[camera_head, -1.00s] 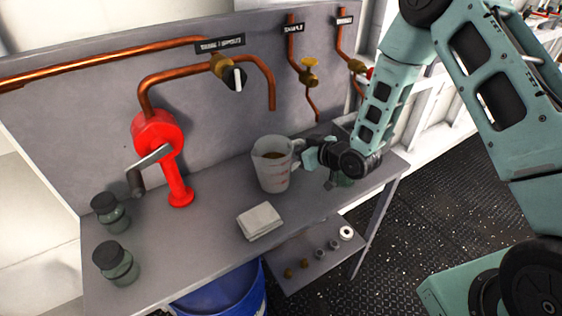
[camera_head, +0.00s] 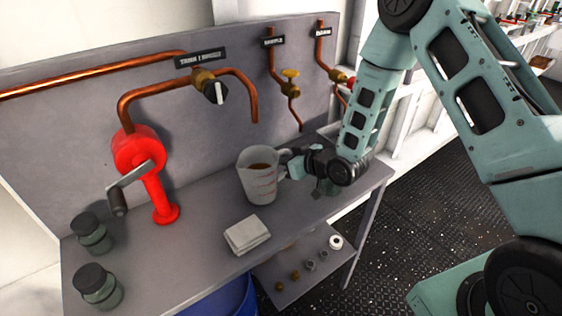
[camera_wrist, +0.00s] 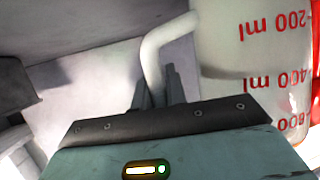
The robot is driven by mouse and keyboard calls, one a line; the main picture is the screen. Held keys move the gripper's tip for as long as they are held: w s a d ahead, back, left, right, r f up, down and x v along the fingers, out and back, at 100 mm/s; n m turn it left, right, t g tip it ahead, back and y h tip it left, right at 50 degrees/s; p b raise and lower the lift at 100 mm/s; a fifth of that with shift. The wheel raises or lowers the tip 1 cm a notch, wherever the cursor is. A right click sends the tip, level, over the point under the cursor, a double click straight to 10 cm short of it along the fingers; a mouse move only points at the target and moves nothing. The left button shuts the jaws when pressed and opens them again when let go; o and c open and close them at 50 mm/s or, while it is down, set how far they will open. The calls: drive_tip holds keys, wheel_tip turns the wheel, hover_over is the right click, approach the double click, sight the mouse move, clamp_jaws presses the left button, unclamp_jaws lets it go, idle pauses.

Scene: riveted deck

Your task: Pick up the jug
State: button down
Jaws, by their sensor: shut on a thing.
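The jug (camera_head: 258,178) is a translucent measuring jug with red markings and brown liquid inside. It stands upright on the grey bench, or very close above it; I cannot tell which. My gripper (camera_head: 290,160) reaches it from the right and is shut on its handle. In the wrist view the jug (camera_wrist: 245,45) fills the upper right, with red millilitre marks upside down. Its pale handle passes between the fingers of my gripper (camera_wrist: 160,88). The fingertips are partly hidden by the handle.
A red hand pump (camera_head: 140,155) stands to the left on the bench (camera_head: 195,215). A folded white cloth (camera_head: 247,235) lies in front of the jug. Two dark-lidded jars (camera_head: 97,285) are at the left. Copper pipes with valves (camera_head: 207,83) hang above. A lower shelf (camera_head: 300,275) holds small parts.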

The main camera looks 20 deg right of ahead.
wheel_tip(320, 180, up, 6)
drive_tip(key=b, duration=0.1)
drive_tip(key=s+d+p, duration=0.1)
drive_tip(key=s+d, duration=0.1)
drive_tip(key=s, duration=0.6)
drive_tip(key=shift+s+d+r, duration=0.25)
drive_tip(key=shift+d+r, duration=0.15)
drive_tip(key=shift+r, duration=0.05)
drive_tip(key=shift+s+p, duration=0.15)
drive_tip(key=shift+p, duration=1.05)
drive_tip(key=shift+s+d+p, duration=0.1)
drive_tip(key=shift+s+p, duration=0.1)
drive_tip(key=shift+p, duration=0.65)
drive_tip(key=s+d+p, duration=0.3)
drive_tip(key=s+p, duration=0.6)
drive_tip(key=p, duration=0.1)
drive_tip(key=shift+s+f, duration=0.2)
